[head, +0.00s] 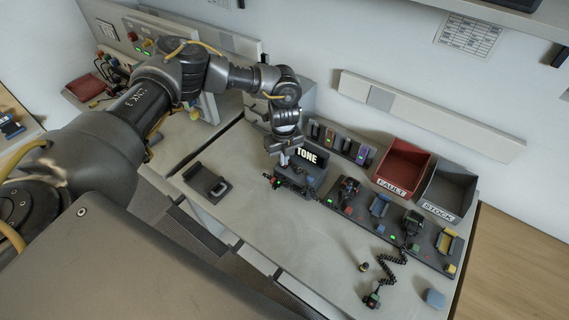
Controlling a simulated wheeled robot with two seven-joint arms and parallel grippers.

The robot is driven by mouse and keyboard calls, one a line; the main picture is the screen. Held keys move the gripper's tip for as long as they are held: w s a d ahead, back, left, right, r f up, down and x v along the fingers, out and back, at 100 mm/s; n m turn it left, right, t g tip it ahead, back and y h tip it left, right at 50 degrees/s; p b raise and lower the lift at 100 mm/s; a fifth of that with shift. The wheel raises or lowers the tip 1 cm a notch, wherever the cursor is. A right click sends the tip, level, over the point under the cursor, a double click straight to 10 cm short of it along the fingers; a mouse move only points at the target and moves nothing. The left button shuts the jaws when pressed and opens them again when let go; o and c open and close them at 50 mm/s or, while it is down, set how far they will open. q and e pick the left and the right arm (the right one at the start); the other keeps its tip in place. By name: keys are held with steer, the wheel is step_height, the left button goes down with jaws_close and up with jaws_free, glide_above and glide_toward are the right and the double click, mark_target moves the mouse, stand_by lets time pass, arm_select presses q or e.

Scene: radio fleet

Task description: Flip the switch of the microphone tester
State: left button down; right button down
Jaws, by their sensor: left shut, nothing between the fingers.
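The microphone tester (312,172) is a dark box on the bench, with a lit screen reading TONE tilted up at its back. Small red and green spots show along its front left. My left gripper (283,160) points down at the left side of the tester, and its fingers are shut with nothing between them. The gripper and wrist hide part of the tester, including its switch, so I cannot tell the switch's position or whether the fingers touch it. My right gripper is not in view.
Right of the tester is a dark rack (370,215) with several handsets and green lights. Behind it stand a red FAULT bin (403,160) and a grey STOCK bin (447,190). A coiled-cord microphone (390,272) and a blue block (434,298) lie in front. A black cradle (206,182) sits left.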

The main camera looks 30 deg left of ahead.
arm_select(q)
steer(key=shift+f, duration=0.2)
step_height(320, 180, up, 7)
steer(key=p, duration=0.5)
steer(key=shift+p, duration=0.35)
steer(key=shift+a, duration=0.1)
stand_by(0.4)
